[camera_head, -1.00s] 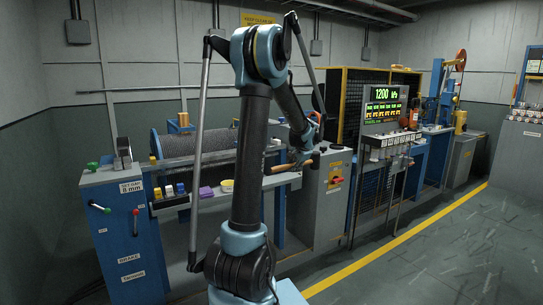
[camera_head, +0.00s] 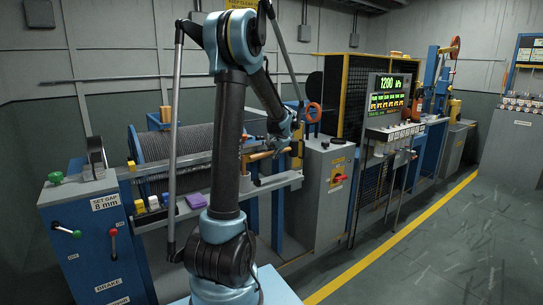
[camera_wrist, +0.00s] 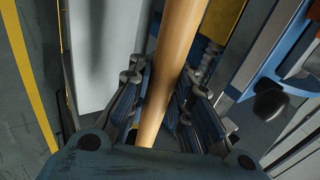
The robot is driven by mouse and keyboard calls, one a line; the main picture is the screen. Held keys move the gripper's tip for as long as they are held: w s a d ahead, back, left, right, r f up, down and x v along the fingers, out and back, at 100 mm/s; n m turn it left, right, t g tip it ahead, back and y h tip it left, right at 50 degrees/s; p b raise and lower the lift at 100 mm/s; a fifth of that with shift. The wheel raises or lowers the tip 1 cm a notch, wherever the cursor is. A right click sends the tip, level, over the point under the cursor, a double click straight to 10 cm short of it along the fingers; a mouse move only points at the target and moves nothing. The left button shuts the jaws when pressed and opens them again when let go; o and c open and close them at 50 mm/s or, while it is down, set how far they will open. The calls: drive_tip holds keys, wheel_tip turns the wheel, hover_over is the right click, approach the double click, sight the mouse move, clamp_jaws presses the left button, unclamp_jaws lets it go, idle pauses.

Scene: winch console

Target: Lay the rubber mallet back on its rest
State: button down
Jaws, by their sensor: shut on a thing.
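My gripper (camera_wrist: 165,105) is shut on the tan wooden handle of the mallet (camera_wrist: 175,50). The handle runs between the fingers and out of the top of the wrist view. In the head view the handle (camera_head: 261,155) lies nearly level above the narrow grey shelf (camera_head: 272,183) on the front of the winch. My gripper (camera_head: 277,145) is at its right part there. I cannot make out the mallet's head; my arm covers the area to the left of the handle. I cannot tell which fitting is the mallet's rest.
The shelf also holds a purple block (camera_head: 196,201) and small yellow, white and blue blocks. The cable drum (camera_head: 172,150) is behind it. A grey cabinet with a red switch (camera_head: 338,181) stands to the right, beside the lit display panel (camera_head: 387,95). The floor at right is clear.

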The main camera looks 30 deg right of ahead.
drive_tip(key=shift+f, duration=0.2)
drive_tip(key=shift+s+d+f, duration=0.1)
drive_tip(key=shift+d+f, duration=0.05)
drive_tip(key=shift+f, duration=2.1)
drive_tip(key=shift+s+d+f, duration=0.1)
drive_tip(key=shift+d+f, duration=0.05)
drive_tip(key=shift+f, duration=2.05)
drive_tip(key=c, duration=1.4)
unclamp_jaws()
drive_tip(key=shift+o, duration=0.2)
drive_tip(key=v, duration=0.8)
